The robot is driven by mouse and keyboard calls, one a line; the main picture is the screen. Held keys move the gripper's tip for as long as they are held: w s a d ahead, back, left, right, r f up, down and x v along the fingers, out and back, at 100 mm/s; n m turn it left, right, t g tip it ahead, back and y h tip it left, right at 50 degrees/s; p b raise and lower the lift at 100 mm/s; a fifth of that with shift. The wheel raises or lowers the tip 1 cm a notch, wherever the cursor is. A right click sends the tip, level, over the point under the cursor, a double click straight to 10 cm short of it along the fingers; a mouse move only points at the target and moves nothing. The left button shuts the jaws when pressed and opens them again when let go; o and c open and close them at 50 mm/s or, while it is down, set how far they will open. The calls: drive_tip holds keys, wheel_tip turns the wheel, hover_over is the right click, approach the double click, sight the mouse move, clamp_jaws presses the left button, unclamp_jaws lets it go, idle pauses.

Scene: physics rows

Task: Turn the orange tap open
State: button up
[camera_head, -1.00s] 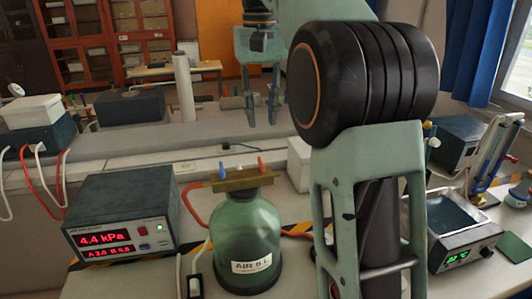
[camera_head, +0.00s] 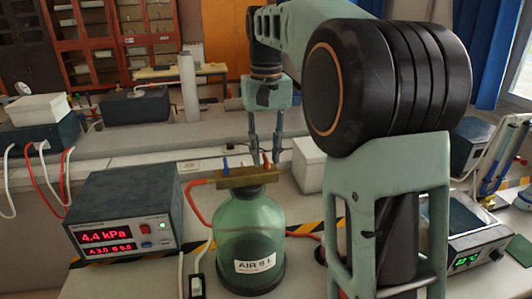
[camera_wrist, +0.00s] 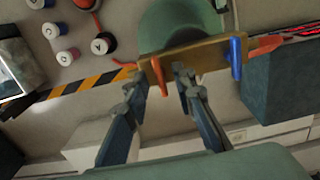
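The orange tap (camera_head: 266,162) stands at the right end of a brass bar (camera_head: 238,182) on top of the green bottle (camera_head: 250,222) labelled AIR. A blue tap (camera_head: 225,164) stands at the bar's left end. My gripper (camera_head: 265,156) points down at the orange tap. In the wrist view, the orange tap (camera_wrist: 159,78) lies between the open fingertips (camera_wrist: 161,76), nearer the left one. The blue tap (camera_wrist: 236,58) is outside the right finger. I cannot tell whether a finger touches the orange tap.
A meter box (camera_head: 125,210) reading 4.4 kPa stands left of the bottle. A white switch (camera_head: 196,286) lies in front. A white box (camera_head: 308,165) is behind, and a device with a green display (camera_head: 478,240) is at the right. Red hose runs beside the bottle.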

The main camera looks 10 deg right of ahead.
drive_tip(key=shift+c, duration=0.4)
clamp_jaws()
drive_tip(key=shift+n+p, duration=0.3)
drive_tip(key=shift+r+n+p, duration=0.15)
drive_tip(key=shift+n+p, duration=0.8)
drive_tip(key=shift+n, duration=0.25)
drive_tip(key=n+p, duration=0.2)
drive_tip(key=n, duration=0.2)
drive_tip(key=shift+n, duration=0.3)
drive_tip(key=n+p, duration=0.2)
drive_tip(key=n, duration=0.3)
drive_tip(key=shift+p, duration=0.4)
drive_tip(key=n+p, duration=0.1)
drive_tip(key=n, duration=0.4)
drive_tip(key=shift+p, duration=0.3)
drive_tip(key=shift+n, duration=0.3)
